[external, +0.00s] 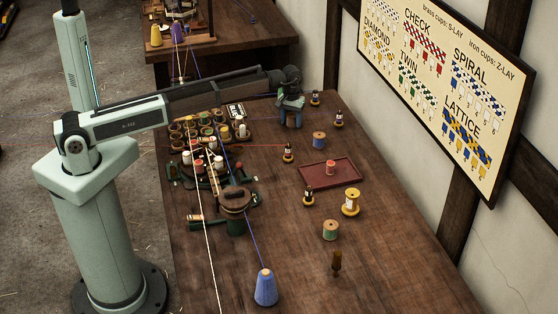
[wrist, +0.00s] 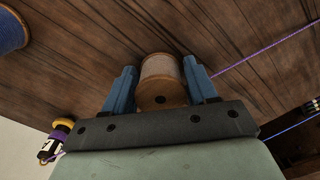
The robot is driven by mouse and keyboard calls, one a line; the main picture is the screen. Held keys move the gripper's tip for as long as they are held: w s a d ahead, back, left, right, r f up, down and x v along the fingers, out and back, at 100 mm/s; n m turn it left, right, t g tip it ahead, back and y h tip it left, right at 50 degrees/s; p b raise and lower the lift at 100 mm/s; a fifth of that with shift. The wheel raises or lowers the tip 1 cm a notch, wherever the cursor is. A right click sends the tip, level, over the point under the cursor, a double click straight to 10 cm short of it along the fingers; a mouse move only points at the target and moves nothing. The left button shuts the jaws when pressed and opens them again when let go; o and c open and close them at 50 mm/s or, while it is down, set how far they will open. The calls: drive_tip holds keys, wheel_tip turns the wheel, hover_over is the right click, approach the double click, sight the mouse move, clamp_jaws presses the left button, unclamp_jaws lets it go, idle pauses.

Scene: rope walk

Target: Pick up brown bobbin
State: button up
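In the wrist view a bobbin with light brown wooden ends and dull greyish-brown thread (wrist: 162,78) sits between the two blue fingers of my gripper (wrist: 161,86). The fingers lie close against its left and right sides, with no clear gap, so my gripper looks shut on it. One round end with a dark centre hole faces the camera. In the external view my gripper (external: 290,120) is low over the far part of the table, and the bobbin is hidden there. I cannot tell whether the bobbin touches the table.
A rack of several bobbins (external: 205,140) stands left. A purple line (wrist: 262,56) runs close by.

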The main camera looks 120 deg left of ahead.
drive_tip(key=c, duration=0.6)
drive_tip(key=shift+c, duration=0.2)
